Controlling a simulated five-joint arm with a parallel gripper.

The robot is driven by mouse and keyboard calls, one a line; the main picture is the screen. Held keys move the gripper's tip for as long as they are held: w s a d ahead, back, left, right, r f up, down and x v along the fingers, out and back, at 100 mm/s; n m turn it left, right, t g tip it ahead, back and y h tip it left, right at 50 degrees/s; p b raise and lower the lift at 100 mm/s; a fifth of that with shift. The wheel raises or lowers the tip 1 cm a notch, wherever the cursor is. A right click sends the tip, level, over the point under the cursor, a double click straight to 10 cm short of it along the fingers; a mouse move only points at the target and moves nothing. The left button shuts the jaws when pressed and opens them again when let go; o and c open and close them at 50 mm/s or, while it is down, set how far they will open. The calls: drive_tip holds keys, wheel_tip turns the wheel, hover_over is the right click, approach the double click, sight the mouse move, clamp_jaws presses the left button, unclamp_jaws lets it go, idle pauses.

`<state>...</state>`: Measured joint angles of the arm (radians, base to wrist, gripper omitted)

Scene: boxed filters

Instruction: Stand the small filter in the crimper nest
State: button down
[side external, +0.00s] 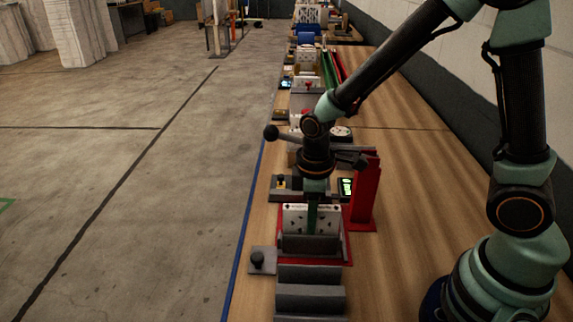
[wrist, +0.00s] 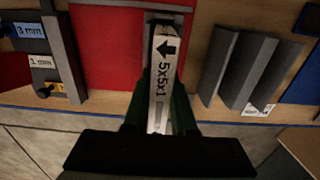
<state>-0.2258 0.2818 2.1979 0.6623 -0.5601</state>
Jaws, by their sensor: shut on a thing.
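The small filter is a thin white box with a dark-printed face (side external: 296,217). In the wrist view its narrow edge (wrist: 162,80) shows a black arrow and "5x5x1". My gripper (side external: 313,208) is shut on it; the green fingers (wrist: 160,115) press it from both sides. The filter is upright, with a slight lean in the wrist view. It is above the red base (wrist: 100,45) of the crimper, in line with a grey nest part (wrist: 151,22). A grey block (side external: 310,244) hides its lower edge, so I cannot tell whether it is seated.
A grey ridged rack (side external: 310,297) stands in front of the red base. A red post (side external: 366,195) rises at the right. A small box with a black knob (side external: 259,262) is at the left. More stations line the bench behind. Bare bench lies to the right.

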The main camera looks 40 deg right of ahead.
drive_tip(key=shift+f, duration=0.1)
drive_tip(key=c, duration=0.7)
unclamp_jaws()
drive_tip(key=shift+o, duration=0.2)
wheel_tip(320, 180, up, 12)
drive_tip(key=shift+f, duration=0.1)
drive_tip(key=shift+d+r, duration=0.15)
drive_tip(key=shift+r, duration=0.15)
drive_tip(key=s+d+r+m+t, duration=0.4)
drive_tip(key=d+r+m+t, duration=0.1)
drive_tip(key=m, duration=0.4)
drive_tip(key=shift+s+d+r+t, duration=0.3)
drive_tip(key=shift+d+r, duration=0.25)
drive_tip(key=shift+d, duration=0.6)
